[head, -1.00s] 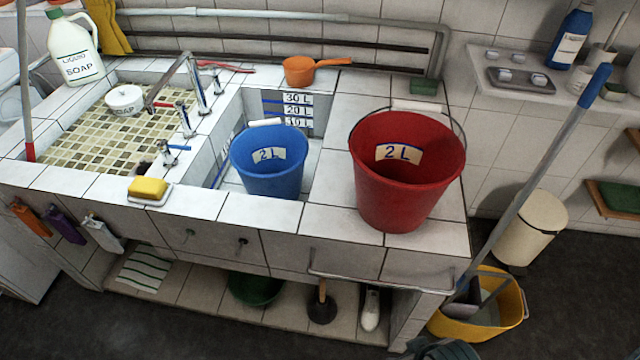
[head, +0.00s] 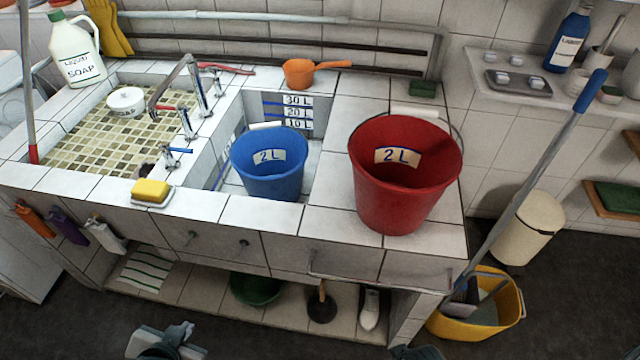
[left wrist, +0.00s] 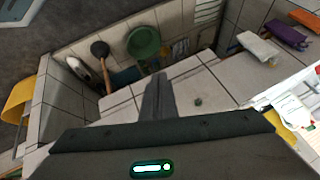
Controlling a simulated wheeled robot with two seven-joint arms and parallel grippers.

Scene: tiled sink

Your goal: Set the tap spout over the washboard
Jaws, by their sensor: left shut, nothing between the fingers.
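The tap spout (head: 172,82) is a bent grey pipe rising from the taps on the divider between the basins. It reaches left, and its end hangs over the edge of the left basin's tiled floor. I take this sloping mosaic floor (head: 85,140) as the washboard; no other ridged board shows. My left gripper (head: 178,335) is at the bottom of the head view, in front of and below the sink, far from the spout. In the left wrist view its fingers (left wrist: 157,82) are shut and empty, in front of the sink's tiled front.
A blue bucket (head: 269,175) sits in the right basin and a red bucket (head: 405,195) on the right counter. A yellow sponge (head: 151,190) lies on the front rim. A mop (head: 535,160) leans from a yellow bucket (head: 482,325).

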